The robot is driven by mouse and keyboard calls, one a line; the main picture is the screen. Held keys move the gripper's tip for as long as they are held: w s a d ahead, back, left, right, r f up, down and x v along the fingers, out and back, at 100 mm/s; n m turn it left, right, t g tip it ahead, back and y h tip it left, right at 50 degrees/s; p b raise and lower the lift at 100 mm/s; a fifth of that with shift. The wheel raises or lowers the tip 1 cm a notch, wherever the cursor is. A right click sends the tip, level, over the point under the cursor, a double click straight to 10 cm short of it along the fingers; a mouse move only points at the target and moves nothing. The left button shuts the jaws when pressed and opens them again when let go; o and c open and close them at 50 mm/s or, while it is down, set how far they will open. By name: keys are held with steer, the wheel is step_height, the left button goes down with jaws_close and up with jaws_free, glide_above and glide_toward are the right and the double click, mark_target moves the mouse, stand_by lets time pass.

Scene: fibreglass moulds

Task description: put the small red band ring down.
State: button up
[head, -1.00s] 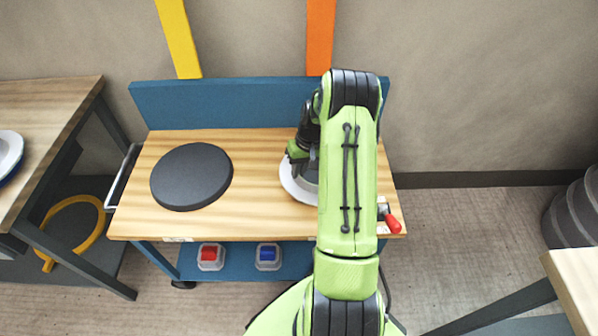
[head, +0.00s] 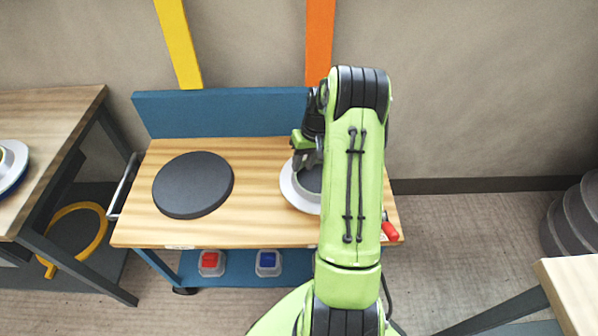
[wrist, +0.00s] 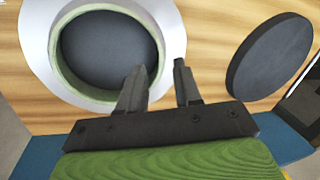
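A pale ring (wrist: 92,97) with a greenish wall around a dark centre sits on a white round base (wrist: 32,42) on the wooden bench top. No red band shows on it in these views. In the head view the white base (head: 287,188) is partly hidden by my arm. My gripper (wrist: 160,67) is over the near right side of the ring.
A dark round disc (head: 193,184) lies on the left of the bench. A blue backboard (head: 220,113) runs along the back. Red (head: 210,262) and blue (head: 268,262) items in clear boxes sit on the lower shelf. A red handle (head: 390,231) juts at the front right.

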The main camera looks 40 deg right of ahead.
steer(key=s+a+r+n+t+h, duration=0.1)
steer(key=s+a+r, duration=0.1)
steer(key=a+r, duration=0.65)
steer(key=s+a+r+n+h, duration=0.15)
steer(key=a+r, duration=0.45)
steer(key=r, duration=0.6)
steer(key=s+a+r+n+t, duration=0.1)
steer(key=s+a+r, duration=0.1)
steer(key=s+a, duration=0.3)
steer(key=s+a+r+n+t, duration=0.1)
steer(key=s+a, duration=0.5)
steer(key=s, duration=0.6)
steer(key=shift+r+t+p, duration=0.45)
steer(key=shift+t, duration=0.35)
